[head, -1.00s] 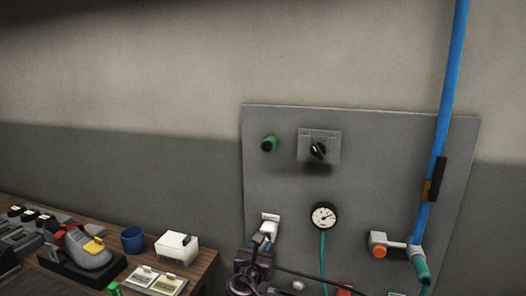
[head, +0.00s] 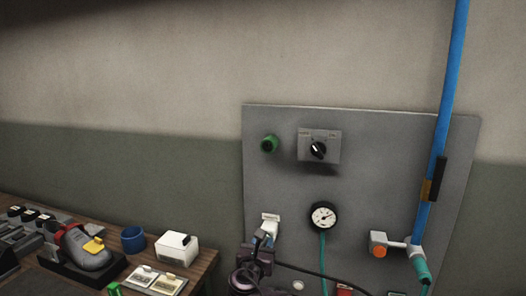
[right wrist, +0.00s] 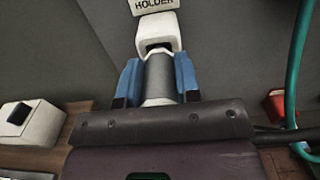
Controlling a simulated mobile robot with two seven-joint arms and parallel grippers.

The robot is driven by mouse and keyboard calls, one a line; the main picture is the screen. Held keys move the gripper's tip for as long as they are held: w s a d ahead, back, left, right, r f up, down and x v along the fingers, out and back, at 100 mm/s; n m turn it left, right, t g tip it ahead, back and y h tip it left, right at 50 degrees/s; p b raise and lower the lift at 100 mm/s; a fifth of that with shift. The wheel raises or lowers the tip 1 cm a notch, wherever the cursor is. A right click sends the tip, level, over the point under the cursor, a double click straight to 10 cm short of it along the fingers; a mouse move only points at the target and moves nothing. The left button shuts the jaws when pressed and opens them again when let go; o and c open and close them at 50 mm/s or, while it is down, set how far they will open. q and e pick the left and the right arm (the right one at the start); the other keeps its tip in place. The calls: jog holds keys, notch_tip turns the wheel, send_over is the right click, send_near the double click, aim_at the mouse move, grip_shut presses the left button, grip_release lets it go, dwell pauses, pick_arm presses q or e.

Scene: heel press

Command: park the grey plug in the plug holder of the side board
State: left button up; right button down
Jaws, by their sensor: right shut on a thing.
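The grey plug (right wrist: 159,77) is between the blue fingertips of my right gripper (right wrist: 158,84), which is shut on it. The white plug holder (right wrist: 157,32) is straight ahead of the plug, under a label ending in "HOLDER". The plug's far end meets the holder's dark opening in the picture; I cannot tell whether it is inside. In the head view the holder (head: 270,229) is at the lower left of the grey side board (head: 390,165), with my right gripper (head: 262,240) just below it. The plug is hard to make out there. My left gripper is out of view.
A gauge (head: 323,216) with a green hose is right of the holder. A black cable (head: 310,272) runs right from my gripper. A blue pipe (head: 440,130) crosses the board's right side. A wooden table (head: 205,262) with a white box (head: 176,248) stands left.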

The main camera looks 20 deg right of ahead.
jog(key=shift+w+d, duration=0.2)
jog(key=shift+w, duration=0.1)
jog(key=c, duration=0.7)
grip_release()
jog(key=shift+c, duration=0.2)
